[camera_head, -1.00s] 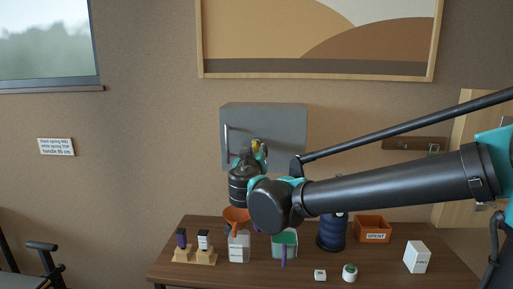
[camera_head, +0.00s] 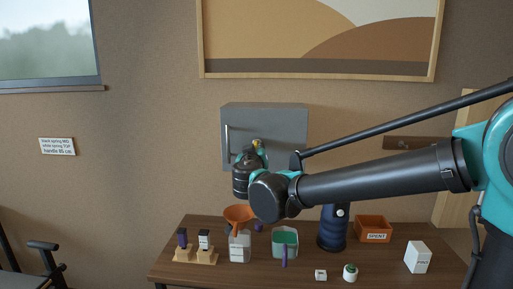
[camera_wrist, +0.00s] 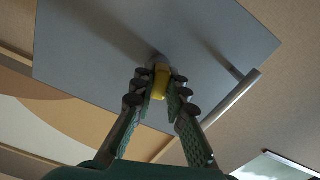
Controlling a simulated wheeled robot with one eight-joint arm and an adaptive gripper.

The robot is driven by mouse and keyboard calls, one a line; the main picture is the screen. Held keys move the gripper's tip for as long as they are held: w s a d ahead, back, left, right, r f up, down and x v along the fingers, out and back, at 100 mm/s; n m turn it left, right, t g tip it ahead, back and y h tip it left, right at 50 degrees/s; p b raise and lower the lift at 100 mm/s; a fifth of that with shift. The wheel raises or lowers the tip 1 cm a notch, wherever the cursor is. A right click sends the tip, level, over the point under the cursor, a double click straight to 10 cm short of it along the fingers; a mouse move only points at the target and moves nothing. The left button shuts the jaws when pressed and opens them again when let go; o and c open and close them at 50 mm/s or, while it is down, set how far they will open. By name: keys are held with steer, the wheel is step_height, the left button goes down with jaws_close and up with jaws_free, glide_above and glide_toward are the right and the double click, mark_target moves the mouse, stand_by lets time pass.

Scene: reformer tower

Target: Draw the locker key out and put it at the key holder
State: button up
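The grey locker (camera_head: 276,132) hangs on the wall, with a vertical handle at its door's left side. The locker key (camera_wrist: 161,82) has a yellow head and stands at the lock on the door face in the wrist view. My gripper (camera_wrist: 163,88) has a finger on each side of the yellow head, seemingly closed against it. The key's shaft is hidden, so its depth in the lock cannot be told. In the head view my gripper (camera_head: 257,149) is at the locker door. The key holder appears to be the brown wall board (camera_head: 416,143) at the right, partly behind my arm.
Below is a brown table (camera_head: 200,272) with an orange funnel (camera_head: 238,214), a green-lined container (camera_head: 285,240), a dark blue cylinder (camera_head: 332,232), an orange SPENT bin (camera_head: 373,229) and a white box (camera_head: 418,257). My arm spans the space between locker and board.

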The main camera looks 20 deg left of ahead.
steer(key=shift+s+d, duration=0.15)
steer(key=shift+s, duration=0.45)
jaws_close()
stand_by(0.4)
steer(key=shift+o, duration=0.5)
jaws_free()
jaws_close()
steer(key=shift+s, duration=0.1)
steer(key=v, duration=0.3)
steer(key=shift+s+d, duration=0.1)
steer(key=shift+s, duration=0.2)
